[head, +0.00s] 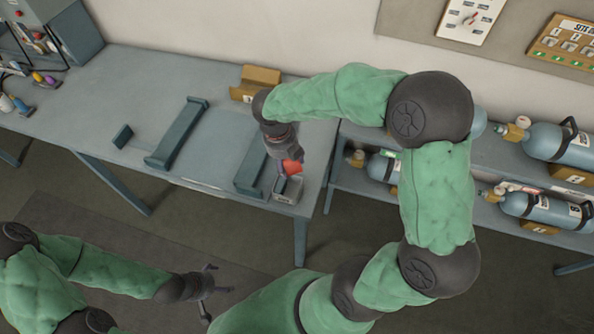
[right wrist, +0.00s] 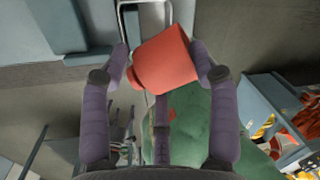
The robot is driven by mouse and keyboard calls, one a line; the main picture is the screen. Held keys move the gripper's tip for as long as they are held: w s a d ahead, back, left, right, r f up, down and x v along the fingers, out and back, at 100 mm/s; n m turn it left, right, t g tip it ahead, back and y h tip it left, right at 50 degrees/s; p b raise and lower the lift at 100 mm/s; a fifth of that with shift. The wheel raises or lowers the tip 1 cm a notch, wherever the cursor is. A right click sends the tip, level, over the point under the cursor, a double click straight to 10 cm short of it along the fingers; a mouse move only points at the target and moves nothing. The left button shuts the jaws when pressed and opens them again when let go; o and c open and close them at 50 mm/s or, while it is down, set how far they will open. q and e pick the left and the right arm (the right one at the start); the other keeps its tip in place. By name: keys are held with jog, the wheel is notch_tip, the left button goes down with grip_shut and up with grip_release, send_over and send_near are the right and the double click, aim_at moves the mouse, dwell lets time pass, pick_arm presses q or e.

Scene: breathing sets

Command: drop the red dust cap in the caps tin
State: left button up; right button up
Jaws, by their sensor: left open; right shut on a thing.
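The red dust cap (head: 292,167) is held in the fingers of my right gripper (head: 287,163). In the right wrist view the cap (right wrist: 163,62) sits tilted between the fingers of the gripper (right wrist: 165,58). The caps tin (head: 287,195) is a small grey open box with a label, at the table's front right corner. The cap appears over the tin's back edge; its height above the rim is hard to tell. Part of a pale rim, probably the tin's (right wrist: 128,12), shows behind the cap in the right wrist view. My left gripper (head: 205,283) is open and empty, in front of the table.
The grey worktable (head: 150,85) carries two long grey rails or supports (head: 178,132), a small dark block (head: 122,136) and a cardboard-coloured box (head: 258,78). A shelf at right holds blue cylinders (head: 545,143). My right arm spans the gap between table and shelf.

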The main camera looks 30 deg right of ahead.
aim_at(287, 170)
jog(key=shift+w+f, duration=0.2)
jog(key=shift+w, duration=0.05)
notch_tip(287, 170, down, 5)
jog(key=b, duration=0.5)
jog(key=shift+f+b, duration=0.4)
jog(key=shift+f, duration=1)
jog(key=o, duration=0.9)
jog(key=shift+r, duration=0.1)
jog(key=r, duration=0.4)
jog(key=a+r, duration=0.1)
jog(key=r, duration=0.6)
jog(key=shift+w+a+r, duration=0.3)
jog(key=shift+a+r, duration=0.05)
